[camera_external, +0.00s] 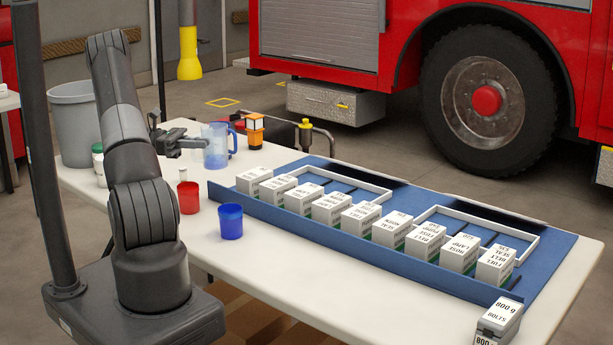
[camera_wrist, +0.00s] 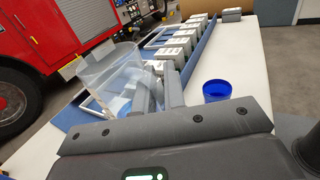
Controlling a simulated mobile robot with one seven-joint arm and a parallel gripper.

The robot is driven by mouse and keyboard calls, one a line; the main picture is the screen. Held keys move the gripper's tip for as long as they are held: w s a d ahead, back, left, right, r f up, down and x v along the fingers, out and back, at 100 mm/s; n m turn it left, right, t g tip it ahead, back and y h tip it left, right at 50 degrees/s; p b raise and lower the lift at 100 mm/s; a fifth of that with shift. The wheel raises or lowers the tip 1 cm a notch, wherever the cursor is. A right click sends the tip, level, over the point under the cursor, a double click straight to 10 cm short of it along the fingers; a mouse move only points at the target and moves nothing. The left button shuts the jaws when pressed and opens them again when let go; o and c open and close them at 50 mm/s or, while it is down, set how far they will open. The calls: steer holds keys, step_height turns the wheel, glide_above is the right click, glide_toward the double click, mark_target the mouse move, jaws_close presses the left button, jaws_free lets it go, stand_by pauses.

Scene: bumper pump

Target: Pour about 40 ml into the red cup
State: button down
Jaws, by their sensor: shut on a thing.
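A clear jug (camera_external: 215,147) with a little blue liquid at the bottom is upright near the table's far left part. My gripper (camera_external: 194,144) is shut on it at its left side. In the wrist view the jug (camera_wrist: 108,72) fills the upper left, partly behind the gripper fingers (camera_wrist: 165,88). I cannot tell whether its base touches the table. The red cup (camera_external: 188,198) stands on the table in front of the jug, near my arm; I do not see it in the wrist view. Its inside is too small to read.
A blue cup (camera_external: 231,222) stands right of the red cup and shows in the wrist view (camera_wrist: 216,91). A blue mat (camera_external: 400,262) carries several white boxes. The front table strip (camera_external: 330,290) is clear.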

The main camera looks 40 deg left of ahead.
steer(key=a, duration=1.3)
step_height(320, 180, down, 11)
steer(key=shift+w+d, duration=0.2)
steer(key=shift+s+d+r+m+t+y, duration=0.1)
steer(key=shift+s+d+r+m+y, duration=0.55)
steer(key=shift+m, duration=1.1)
steer(key=shift+s+d+m+t+y, duration=0.1)
steer(key=shift+s+d+m+y, duration=0.2)
steer(key=shift+m+y, duration=1.1)
steer(key=shift+s+d+r+m+t+y, duration=0.1)
steer(key=shift+s+d+r+m+y, duration=0.35)
steer(key=shift+m, duration=1.7)
